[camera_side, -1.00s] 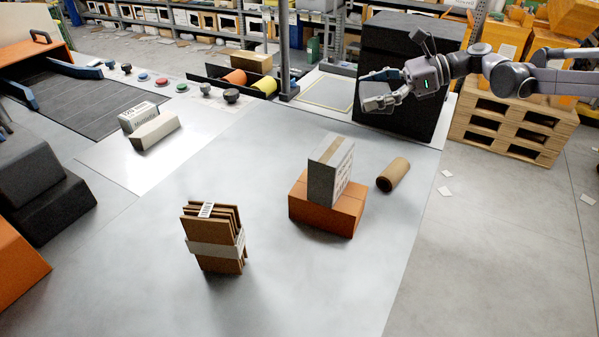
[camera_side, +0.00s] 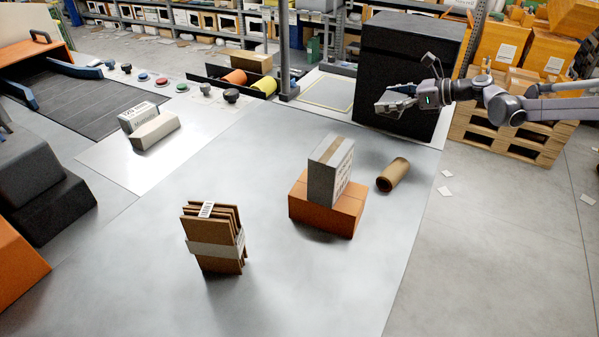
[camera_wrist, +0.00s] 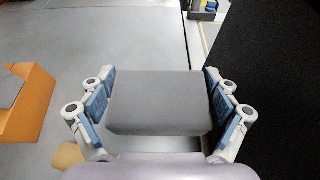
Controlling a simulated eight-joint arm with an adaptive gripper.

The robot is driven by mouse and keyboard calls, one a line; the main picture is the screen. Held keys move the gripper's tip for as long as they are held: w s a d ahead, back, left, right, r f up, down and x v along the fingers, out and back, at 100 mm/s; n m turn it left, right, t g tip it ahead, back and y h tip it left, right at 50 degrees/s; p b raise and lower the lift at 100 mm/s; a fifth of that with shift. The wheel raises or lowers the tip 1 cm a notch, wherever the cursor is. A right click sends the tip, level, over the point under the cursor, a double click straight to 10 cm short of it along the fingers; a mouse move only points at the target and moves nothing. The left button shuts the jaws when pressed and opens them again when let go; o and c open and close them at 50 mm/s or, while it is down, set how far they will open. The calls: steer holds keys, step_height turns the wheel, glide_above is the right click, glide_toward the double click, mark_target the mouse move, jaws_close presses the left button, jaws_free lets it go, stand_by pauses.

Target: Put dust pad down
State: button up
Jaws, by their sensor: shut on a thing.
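The dust pad appears to be the flat grey block (camera_wrist: 158,102) in the wrist view. My gripper (camera_wrist: 158,88) is shut on it, with a blue-padded finger against its left and right sides. In the side view my gripper (camera_side: 393,103) is in the air in front of the tall black cabinet (camera_side: 385,60), above the grey table (camera_side: 300,265). The pad is hard to tell from the fingers there.
An orange block (camera_side: 335,212) with a grey box (camera_side: 330,170) on it stands mid-table, beside a brown cylinder (camera_side: 393,175). Banded cardboard (camera_side: 213,240) stands nearer. A yellow-outlined square (camera_side: 328,92) lies left of the cabinet. The table's middle has free room.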

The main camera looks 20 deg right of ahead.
mark_target(378, 148)
step_height(378, 148, down, 13)
steer(key=shift+r, duration=0.1)
stand_by(0.5)
steer(key=o, duration=0.9)
